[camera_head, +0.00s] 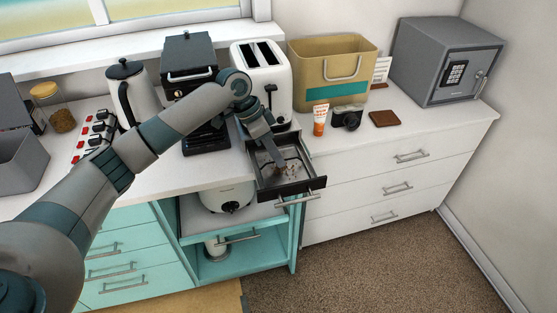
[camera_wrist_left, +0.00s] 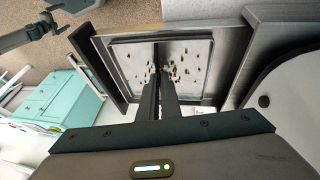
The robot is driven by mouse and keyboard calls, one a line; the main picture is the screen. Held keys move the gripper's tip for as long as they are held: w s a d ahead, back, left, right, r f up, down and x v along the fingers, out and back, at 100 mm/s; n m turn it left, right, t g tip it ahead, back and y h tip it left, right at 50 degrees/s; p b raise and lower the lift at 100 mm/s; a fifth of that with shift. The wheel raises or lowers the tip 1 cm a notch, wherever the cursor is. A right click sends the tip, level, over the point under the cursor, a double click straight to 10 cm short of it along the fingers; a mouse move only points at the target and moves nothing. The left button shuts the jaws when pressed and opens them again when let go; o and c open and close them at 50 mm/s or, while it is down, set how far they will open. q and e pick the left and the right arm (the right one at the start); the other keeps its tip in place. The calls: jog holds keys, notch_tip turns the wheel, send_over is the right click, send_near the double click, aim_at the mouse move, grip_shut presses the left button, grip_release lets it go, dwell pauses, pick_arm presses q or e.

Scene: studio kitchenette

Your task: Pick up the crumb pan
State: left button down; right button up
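The crumb pan (camera_wrist_left: 125,68) is a shallow, square metal pan with a thin dark rim and many brown crumbs. It sits inside a dark pulled-out drawer (camera_head: 316,184) below the toaster. The crumbs also show in the head view. My left gripper (camera_head: 277,162) reaches down into the drawer, over the pan's middle. In the left wrist view its fingers (camera_wrist_left: 156,74) are close together at a thin dark strip across the pan. I cannot tell whether they grip it. What seems to be my right gripper (camera_wrist_left: 54,26) is far off, too small to judge.
A white toaster (camera_head: 262,70) stands behind the drawer, with a black appliance (camera_head: 188,62) and kettle (camera_head: 131,92) to its left. A tan bin (camera_head: 328,72), orange tube (camera_head: 320,120), camera (camera_head: 347,117) and grey safe (camera_head: 440,60) are to the right. A rice cooker (camera_head: 228,197) is below.

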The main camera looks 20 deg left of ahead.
aim_at(285, 171)
pick_arm(q)
jog(key=shift+r+b, duration=0.3)
jog(key=shift+r, duration=0.2)
notch_tip(285, 171, up, 2)
jog(key=shift+r+b, duration=0.2)
jog(key=shift+b, duration=0.3)
jog(key=d, duration=0.1)
jog(key=d+r, duration=0.1)
jog(key=r, duration=0.1)
jog(key=shift+s+d+b, duration=0.25)
jog(key=shift+d+b, duration=0.15)
jog(key=s+d+r+b, duration=0.2)
jog(key=d+r, duration=0.3)
jog(key=d, duration=0.3)
jog(key=shift+d+r, duration=0.25)
jog(key=shift+d, duration=0.1)
pick_arm(e)
jog(key=w+a+f+t, duration=0.1)
jog(key=w+a, duration=0.3)
jog(key=w, duration=0.6)
jog(key=shift+f+t+y, duration=0.2)
jog(key=shift+t+y, duration=0.2)
jog(key=shift+t, duration=0.5)
jog(key=shift+a, duration=0.1)
